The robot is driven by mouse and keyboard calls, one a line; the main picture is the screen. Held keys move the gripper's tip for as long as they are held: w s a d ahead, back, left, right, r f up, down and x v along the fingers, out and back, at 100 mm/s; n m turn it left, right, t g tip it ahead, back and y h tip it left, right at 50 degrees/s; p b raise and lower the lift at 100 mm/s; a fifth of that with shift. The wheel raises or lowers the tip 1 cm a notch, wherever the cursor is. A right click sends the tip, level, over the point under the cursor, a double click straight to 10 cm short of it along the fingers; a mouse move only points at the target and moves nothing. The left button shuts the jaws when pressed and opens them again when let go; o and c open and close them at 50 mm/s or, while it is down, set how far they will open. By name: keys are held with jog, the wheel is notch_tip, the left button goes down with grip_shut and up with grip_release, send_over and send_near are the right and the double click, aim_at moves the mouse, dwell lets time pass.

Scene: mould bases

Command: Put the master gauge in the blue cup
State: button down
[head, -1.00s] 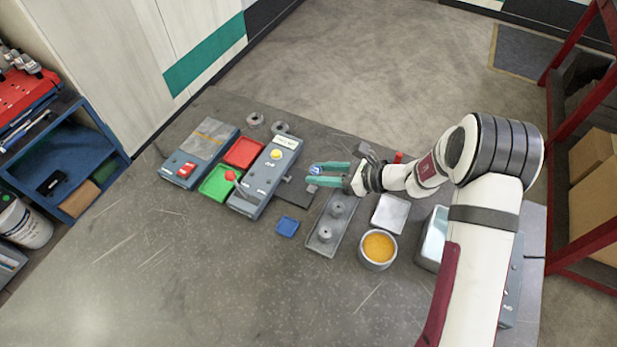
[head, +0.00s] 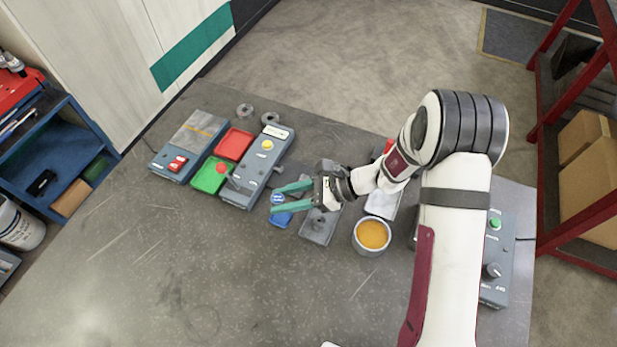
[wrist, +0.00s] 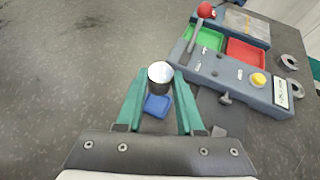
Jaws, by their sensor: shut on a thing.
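My gripper (head: 276,199), with green fingers, is shut on a small round piece, which I take to be the master gauge (head: 278,198). In the wrist view (wrist: 160,86) the gauge shows as a dark cylinder with a pale top between the fingertips. In the head view its end looks blue and white. A small blue square dish, seemingly the blue cup (head: 281,219), lies on the table by the fingers, partly covered by them. In the wrist view the blue cup (wrist: 157,106) shows between the fingers, behind the gauge. The exact height of the gauge above it is hard to tell.
A grey plate (head: 318,232) with knobs lies under my gripper. Close by stand a cup of orange contents (head: 373,235) and a grey box with a yellow button (head: 255,170). Green (head: 210,177) and red (head: 233,146) trays lie beyond. The front left table is clear.

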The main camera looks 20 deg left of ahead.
aim_at(287, 218)
jog(key=shift+f, duration=2.9)
jog(key=shift+c, duration=2.3)
grip_release()
jog(key=v, duration=1.5)
jog(key=shift+d+r, duration=0.2)
jog(key=shift+d, duration=0.15)
jog(key=shift+w, duration=0.15)
